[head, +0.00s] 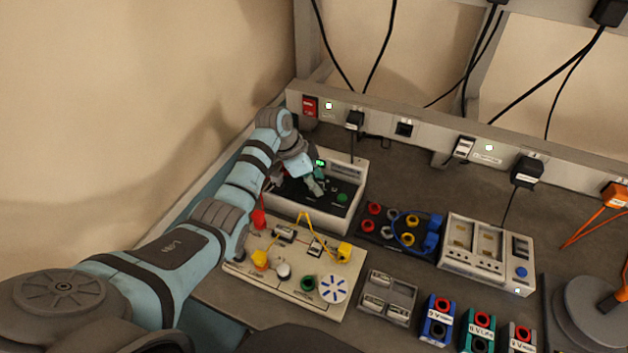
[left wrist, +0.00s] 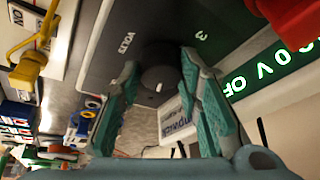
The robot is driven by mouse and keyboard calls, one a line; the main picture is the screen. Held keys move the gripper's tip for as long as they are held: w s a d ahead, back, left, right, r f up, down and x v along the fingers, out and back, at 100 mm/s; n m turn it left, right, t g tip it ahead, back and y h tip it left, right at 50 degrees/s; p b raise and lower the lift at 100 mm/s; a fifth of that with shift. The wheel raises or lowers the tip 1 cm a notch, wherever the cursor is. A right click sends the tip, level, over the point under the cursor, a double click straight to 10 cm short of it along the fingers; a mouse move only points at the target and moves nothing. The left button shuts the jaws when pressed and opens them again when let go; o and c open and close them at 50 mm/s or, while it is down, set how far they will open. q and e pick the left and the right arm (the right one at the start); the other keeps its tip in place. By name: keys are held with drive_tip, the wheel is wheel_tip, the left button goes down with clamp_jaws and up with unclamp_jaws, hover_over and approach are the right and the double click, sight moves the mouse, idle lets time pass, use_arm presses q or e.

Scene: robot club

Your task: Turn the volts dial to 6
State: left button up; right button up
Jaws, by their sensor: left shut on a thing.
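The bench power supply (head: 351,182) is a pale box with a dark front panel at the back left of the bench. In the left wrist view its black volts dial (left wrist: 160,66) sits on the dark panel beside the word VOLTS, with a printed 3 nearby. A white mark on the dial points down in that picture. A lit green display (left wrist: 272,66) shows partly, with a 0, a V and cut-off letters. My left gripper (head: 317,186) is at the panel, its teal fingers on both sides of the dial, shut on it. In the head view the gripper hides the dial.
A beige circuit board (head: 325,301) with yellow, red and green parts and leads lies in front of the supply. A grey case (head: 388,297) and a white meter-like unit (head: 487,254) stand to the right. A wall rail (head: 430,127) with plugs runs behind.

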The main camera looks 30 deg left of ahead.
use_arm(q)
drive_tip(key=shift+n, duration=0.3)
drive_tip(key=shift+d+n+t+y+p, duration=0.15)
drive_tip(key=shift+n+t+y+p, duration=0.35)
drive_tip(key=shift+n, duration=0.7)
drive_tip(key=n, duration=0.2)
drive_tip(key=n+y, duration=0.1)
drive_tip(key=n, duration=0.1)
drive_tip(key=shift+d+n+y, duration=0.1)
drive_tip(key=shift+n+y, duration=0.2)
drive_tip(key=n+y, duration=0.2)
drive_tip(key=n, duration=0.3)
drive_tip(key=shift+d, duration=0.15)
drive_tip(key=n+y, duration=0.1)
drive_tip(key=n, duration=0.4)
drive_tip(key=shift+g+y, duration=0.4)
drive_tip(key=o, duration=1.1)
drive_tip(key=shift+o, duration=0.2)
